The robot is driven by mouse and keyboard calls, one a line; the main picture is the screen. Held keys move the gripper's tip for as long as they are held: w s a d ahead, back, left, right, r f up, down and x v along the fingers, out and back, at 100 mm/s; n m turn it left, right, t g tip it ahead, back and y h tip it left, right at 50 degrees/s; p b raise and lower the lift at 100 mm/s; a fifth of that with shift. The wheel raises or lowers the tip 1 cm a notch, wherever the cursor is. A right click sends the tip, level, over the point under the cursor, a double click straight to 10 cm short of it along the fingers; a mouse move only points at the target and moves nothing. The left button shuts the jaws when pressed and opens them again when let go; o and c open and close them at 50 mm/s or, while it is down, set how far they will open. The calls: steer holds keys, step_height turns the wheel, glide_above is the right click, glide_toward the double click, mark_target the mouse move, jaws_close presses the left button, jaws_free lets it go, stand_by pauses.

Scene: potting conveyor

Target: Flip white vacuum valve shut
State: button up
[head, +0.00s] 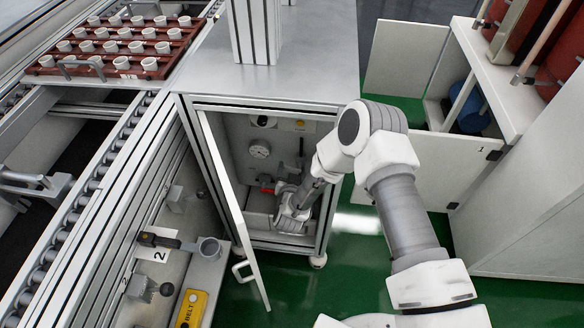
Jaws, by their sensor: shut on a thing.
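My gripper (278,188) is inside the open cabinet, low in front of its back panel. It is shut on what seems to be a valve handle, mostly hidden by my fingers and wrist. I cannot make out a white handle there. A red part (266,180) shows just left of my fingertips. A round white gauge (259,149) sits on the panel above. A dark upright lever or pipe (301,147) stands to the right of the gauge, behind my arm.
The cabinet door (226,200) stands open on the left, close to my gripper. The cabinet's right post (331,205) is near my forearm. A roller conveyor (75,215) and a brown tray (105,72) of white pots lie left. Green floor (345,285) is free in front.

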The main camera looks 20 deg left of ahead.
steer(key=shift+f+n+h, duration=0.2)
steer(key=shift+n+h, duration=0.4)
steer(key=shift+n, duration=0.3)
steer(key=o, duration=1.3)
steer(key=shift+f, duration=0.1)
steer(key=shift+o, duration=0.2)
steer(key=p+v, duration=0.2)
steer(key=v, duration=0.5)
steer(key=shift+s+p, duration=0.2)
steer(key=shift+p, duration=0.1)
